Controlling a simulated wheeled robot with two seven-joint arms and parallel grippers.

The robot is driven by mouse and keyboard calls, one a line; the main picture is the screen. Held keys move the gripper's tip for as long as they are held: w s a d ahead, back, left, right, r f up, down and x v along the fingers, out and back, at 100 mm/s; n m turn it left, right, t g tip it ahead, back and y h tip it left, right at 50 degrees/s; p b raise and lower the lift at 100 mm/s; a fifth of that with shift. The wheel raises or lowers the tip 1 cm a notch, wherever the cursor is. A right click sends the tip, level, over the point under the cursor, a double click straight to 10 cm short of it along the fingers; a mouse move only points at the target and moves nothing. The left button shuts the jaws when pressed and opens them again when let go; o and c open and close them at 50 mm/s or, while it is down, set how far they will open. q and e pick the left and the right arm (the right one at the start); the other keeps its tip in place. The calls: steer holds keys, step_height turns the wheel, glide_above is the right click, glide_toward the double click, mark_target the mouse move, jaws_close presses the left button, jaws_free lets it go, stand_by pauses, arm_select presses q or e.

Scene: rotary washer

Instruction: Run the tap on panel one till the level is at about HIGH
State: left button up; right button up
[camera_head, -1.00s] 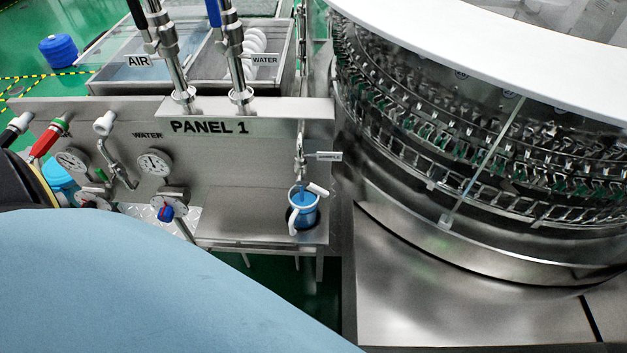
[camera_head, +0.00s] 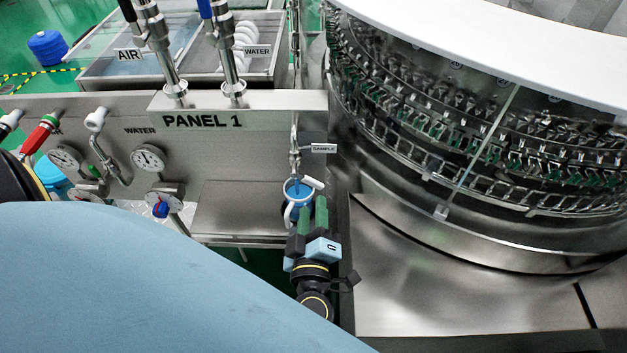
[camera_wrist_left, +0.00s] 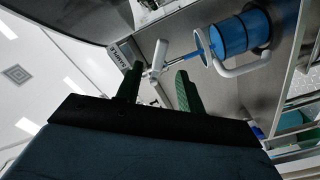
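The sample tap (camera_head: 295,158) hangs at the right end of panel one, beside a SAMPLE tag. Its white lever (camera_head: 313,183) sticks out to the right; it also shows in the wrist view (camera_wrist_left: 158,57). Below it is a blue jug (camera_head: 298,190) with a white handle; the wrist view shows the jug (camera_wrist_left: 241,34) with dark bands. A blue streak (camera_wrist_left: 201,46) runs from the tap to the jug. No HIGH mark is readable. My left gripper (camera_head: 313,214) has its green fingers apart, just in front of the jug and lever. My right gripper is out of view.
Panel one (camera_head: 207,121) carries gauges, a red-handled valve (camera_head: 40,136) and a blue knob (camera_head: 161,209) at left. The round washer (camera_head: 470,150) stands close at right, with a bare steel deck (camera_head: 440,290) before it. My blue arm covers the lower left.

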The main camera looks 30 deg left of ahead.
mark_target(313, 185)
arm_select(q)
steer(key=x, duration=0.8)
steer(key=shift+d, duration=0.1)
steer(key=shift+c, duration=0.2)
jaws_close()
